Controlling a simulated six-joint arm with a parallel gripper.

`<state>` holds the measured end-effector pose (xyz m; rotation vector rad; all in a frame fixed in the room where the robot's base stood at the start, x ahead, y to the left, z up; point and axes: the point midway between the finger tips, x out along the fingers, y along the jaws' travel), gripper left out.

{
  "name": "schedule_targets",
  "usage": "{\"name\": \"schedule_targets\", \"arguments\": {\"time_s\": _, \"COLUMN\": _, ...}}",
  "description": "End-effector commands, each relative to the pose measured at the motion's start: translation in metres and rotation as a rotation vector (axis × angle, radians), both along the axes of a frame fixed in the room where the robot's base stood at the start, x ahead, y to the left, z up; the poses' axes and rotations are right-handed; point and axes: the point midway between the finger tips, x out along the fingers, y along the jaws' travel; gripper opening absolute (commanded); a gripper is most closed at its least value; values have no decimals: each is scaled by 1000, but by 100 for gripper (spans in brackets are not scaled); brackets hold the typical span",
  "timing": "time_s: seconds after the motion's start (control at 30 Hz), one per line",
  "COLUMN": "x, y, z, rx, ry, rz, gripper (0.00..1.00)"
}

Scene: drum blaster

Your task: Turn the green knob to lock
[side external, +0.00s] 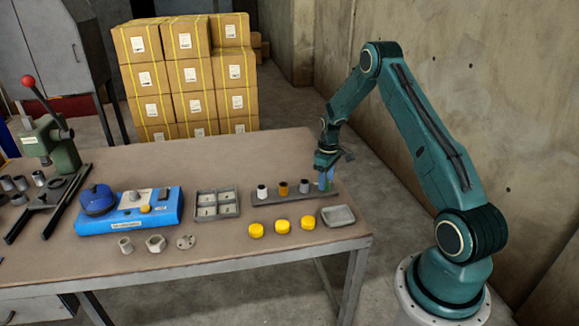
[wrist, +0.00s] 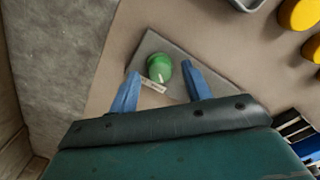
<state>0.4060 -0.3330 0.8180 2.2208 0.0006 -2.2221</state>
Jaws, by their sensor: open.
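The green knob (wrist: 160,66) shows in the wrist view on the end of a grey plate (wrist: 150,45). It is round, with a short white mark on its top and a small label beside it. My gripper (wrist: 160,71) is open, with one blue finger on each side of the knob; a gap shows at least on the left.
White, orange and grey-topped pieces (side external: 283,189) stand along the rail to the left. Several yellow discs (side external: 281,226) and a grey tray (side external: 338,215) lie in front. A divided box (side external: 216,205) and a blue device (side external: 130,210) are farther left. The table's right edge is close.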

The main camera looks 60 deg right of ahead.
Motion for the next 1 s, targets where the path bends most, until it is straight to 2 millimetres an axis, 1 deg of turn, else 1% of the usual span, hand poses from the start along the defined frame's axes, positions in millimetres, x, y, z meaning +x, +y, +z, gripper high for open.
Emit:
{"name": "schedule_targets", "arguments": {"time_s": 0.13, "x": 0, "y": 0, "z": -7, "rx": 0, "ry": 0, "rz": 0, "gripper": 49}}
{"name": "schedule_targets", "arguments": {"time_s": 0.43, "x": 0, "y": 0, "z": -8, "rx": -1, "ry": -1, "rz": 0, "gripper": 49}}
{"name": "schedule_targets", "arguments": {"time_s": 0.47, "x": 0, "y": 0, "z": -8, "rx": -1, "ry": -1, "rz": 0, "gripper": 45}}
{"name": "schedule_targets", "arguments": {"time_s": 0.5, "x": 0, "y": 0, "z": -8, "rx": -1, "ry": -1, "rz": 0, "gripper": 37}}
{"name": "schedule_targets", "arguments": {"time_s": 0.67, "x": 0, "y": 0, "z": -8, "rx": 0, "ry": -1, "rz": 0, "gripper": 5}}
{"name": "schedule_targets", "arguments": {"time_s": 0.7, "x": 0, "y": 0, "z": -8, "rx": 0, "ry": 0, "rz": 0, "gripper": 4}}
{"name": "schedule_targets", "arguments": {"time_s": 1.0, "x": 0, "y": 0, "z": -8, "rx": 0, "ry": 0, "rz": -24, "gripper": 4}}
